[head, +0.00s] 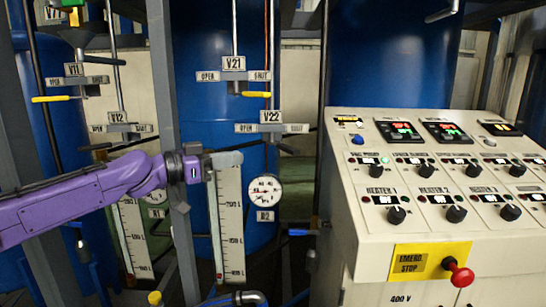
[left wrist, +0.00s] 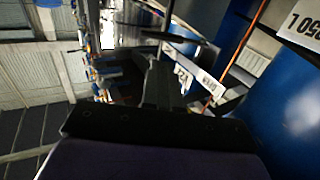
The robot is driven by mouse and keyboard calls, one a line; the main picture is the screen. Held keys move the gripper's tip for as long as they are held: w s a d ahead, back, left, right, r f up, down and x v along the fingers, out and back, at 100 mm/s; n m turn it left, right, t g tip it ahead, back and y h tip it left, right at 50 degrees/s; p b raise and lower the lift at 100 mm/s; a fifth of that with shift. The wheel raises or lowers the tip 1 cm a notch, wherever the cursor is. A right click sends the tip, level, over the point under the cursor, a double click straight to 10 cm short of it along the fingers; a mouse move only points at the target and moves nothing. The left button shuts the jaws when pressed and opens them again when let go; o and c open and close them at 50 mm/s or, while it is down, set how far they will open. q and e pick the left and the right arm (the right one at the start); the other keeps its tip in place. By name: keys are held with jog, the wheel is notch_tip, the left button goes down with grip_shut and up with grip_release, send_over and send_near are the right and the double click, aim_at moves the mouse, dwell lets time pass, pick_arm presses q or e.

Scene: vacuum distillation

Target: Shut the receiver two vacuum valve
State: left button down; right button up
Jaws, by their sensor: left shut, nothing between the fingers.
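I cannot tell which one is the vacuum valve. My left gripper (head: 236,158) is shut and empty, just left of and below V22, in front of the scale top. In the left wrist view its dark fingers (left wrist: 160,85) point toward a white label plate (left wrist: 202,81). My right gripper is out of view.
The R2 gauge (head: 265,191) and a white level scale (head: 230,225) are close below my gripper. A grey post (head: 167,110) stands by my left wrist. The V11 plate (head: 75,80) and V12 plate (head: 119,128) are left. The control console (head: 355,195) fills the right.

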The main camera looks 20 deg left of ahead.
aim_at(284, 151)
pick_arm(q)
jog(key=p+x, duration=0.3)
jog(key=x, duration=0.7)
jog(key=shift+w, duration=0.15)
jog(key=shift+w+d+f, duration=0.1)
jog(key=shift+w+d, duration=0.15)
jog(key=shift+d, duration=0.15)
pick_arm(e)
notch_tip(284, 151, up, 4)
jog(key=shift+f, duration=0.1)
pick_arm(q)
jog(key=shift+a, duration=0.1)
